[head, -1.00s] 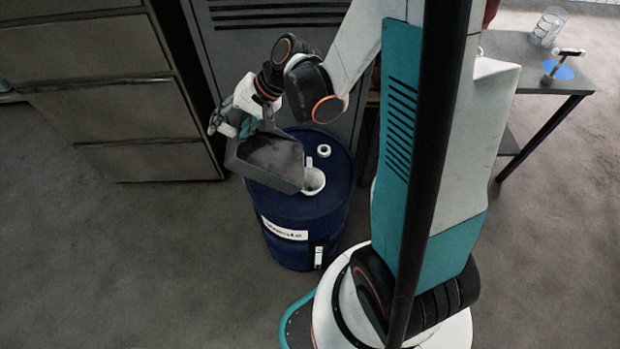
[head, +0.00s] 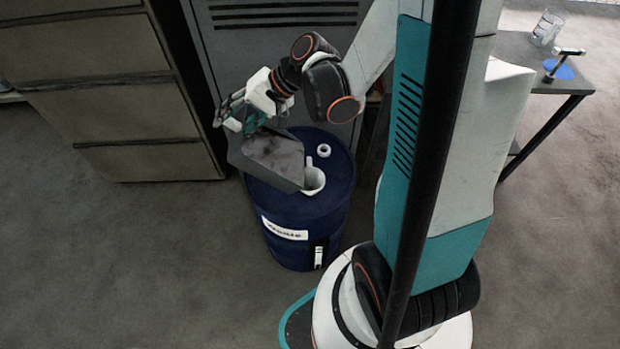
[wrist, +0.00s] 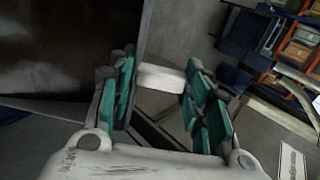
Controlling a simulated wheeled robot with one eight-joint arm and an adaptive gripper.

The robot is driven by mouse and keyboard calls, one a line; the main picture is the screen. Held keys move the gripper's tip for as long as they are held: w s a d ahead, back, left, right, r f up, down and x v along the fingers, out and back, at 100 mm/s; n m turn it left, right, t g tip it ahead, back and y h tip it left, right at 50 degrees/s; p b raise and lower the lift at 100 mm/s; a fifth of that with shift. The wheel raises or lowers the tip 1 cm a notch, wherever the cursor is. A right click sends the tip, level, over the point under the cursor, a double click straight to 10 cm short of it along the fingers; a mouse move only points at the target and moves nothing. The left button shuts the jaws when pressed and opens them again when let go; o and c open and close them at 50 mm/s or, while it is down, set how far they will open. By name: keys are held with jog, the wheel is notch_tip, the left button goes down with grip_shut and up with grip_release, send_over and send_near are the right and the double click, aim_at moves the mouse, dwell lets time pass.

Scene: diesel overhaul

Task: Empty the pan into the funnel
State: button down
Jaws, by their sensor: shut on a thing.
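The grey pan (head: 268,157) is held tilted over the blue waste drum (head: 325,215), its lower right corner at the white funnel (head: 313,181). The funnel sits in the drum's top and is partly hidden by the pan. My gripper (head: 232,117) is above and left of the pan, shut on its handle. In the wrist view the white handle (wrist: 162,78) lies between the teal finger pads, and the pan (wrist: 65,45) fills the upper left with a dark brown inner surface. I cannot tell whether liquid is flowing.
A white ring-shaped cap (head: 323,150) lies on the drum top behind the funnel. Drawer cabinets (head: 120,100) and a grey locker (head: 280,30) stand close behind. A table (head: 520,75) at right holds a clear jar (head: 548,27). The floor at left is clear.

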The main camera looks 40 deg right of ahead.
jog(key=shift+d+r, duration=0.1)
dwell(0.5)
jog(key=shift+s+d+r+t+y+b, duration=0.3)
jog(key=shift+s+d+r+y, duration=0.2)
jog(key=shift+s+d+r, duration=0.15)
jog(key=shift+d, duration=0.2)
jog(key=shift+s+d+r+t+y+b, duration=0.4)
jog(key=shift+s+d+r+y+b, duration=0.1)
jog(key=shift+d+r, duration=0.2)
dwell(0.4)
